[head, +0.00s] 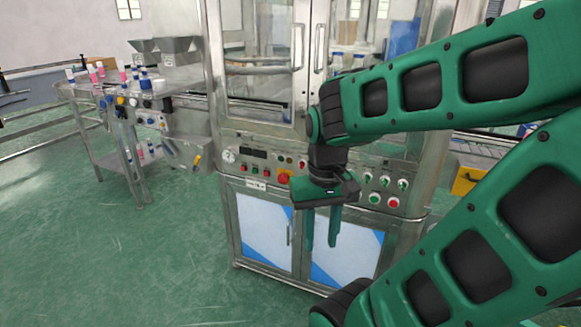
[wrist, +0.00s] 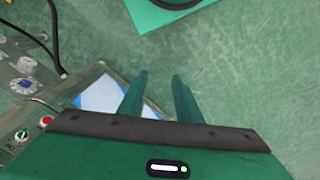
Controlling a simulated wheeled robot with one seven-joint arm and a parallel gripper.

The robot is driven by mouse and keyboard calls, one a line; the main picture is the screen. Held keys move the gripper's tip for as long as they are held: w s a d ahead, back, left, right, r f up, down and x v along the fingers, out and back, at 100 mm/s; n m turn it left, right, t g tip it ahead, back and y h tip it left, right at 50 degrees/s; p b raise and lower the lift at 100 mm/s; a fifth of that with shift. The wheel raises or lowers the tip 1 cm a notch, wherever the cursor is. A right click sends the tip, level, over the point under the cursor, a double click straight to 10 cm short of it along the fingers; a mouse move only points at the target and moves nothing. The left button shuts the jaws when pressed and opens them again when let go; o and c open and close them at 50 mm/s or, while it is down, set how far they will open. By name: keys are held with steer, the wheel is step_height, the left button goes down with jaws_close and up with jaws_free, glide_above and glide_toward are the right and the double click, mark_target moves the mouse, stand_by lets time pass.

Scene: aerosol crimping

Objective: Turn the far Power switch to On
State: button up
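My gripper (head: 320,247) points down in front of the steel machine, below its control panel, with two green fingers apart and nothing between them. It also shows open in the wrist view (wrist: 160,75) above the floor. Green-marked rotary switches (head: 385,181) sit in a row on the right of the panel, right of my gripper. Below them are a green button (head: 376,198) and a red button (head: 393,203). A green-marked switch (wrist: 22,134) and red button (wrist: 47,122) show at the wrist view's left edge. Labels are too small to read, so I cannot tell which is the far Power switch.
The panel's left part has a gauge (head: 228,156), a dark display (head: 253,152) and a red emergency knob (head: 283,177). My wrist hides its middle. Blue-white cabinet doors (head: 266,232) are below. A farther machine (head: 165,120) with controls stands left. The floor between is clear.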

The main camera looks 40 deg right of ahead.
steer(key=shift+w+a, duration=0.1)
steer(key=shift+w, duration=0.1)
steer(key=shift+o, duration=1.2)
steer(key=w+d+f+g+h, duration=0.1)
steer(key=w+d+f+h, duration=0.25)
steer(key=d, duration=0.25)
steer(key=w+d+f+g+h, duration=0.1)
steer(key=w+d+f+h, duration=0.2)
steer(key=d, duration=0.4)
steer(key=n+t+h, duration=0.9)
steer(key=n+h, duration=0.1)
steer(key=n, duration=0.7)
glide_toward(300, 166)
steer(key=x, duration=0.8)
steer(key=shift+w+d+f, duration=0.15)
steer(key=shift+w+d, duration=0.05)
steer(key=shift+d, duration=0.1)
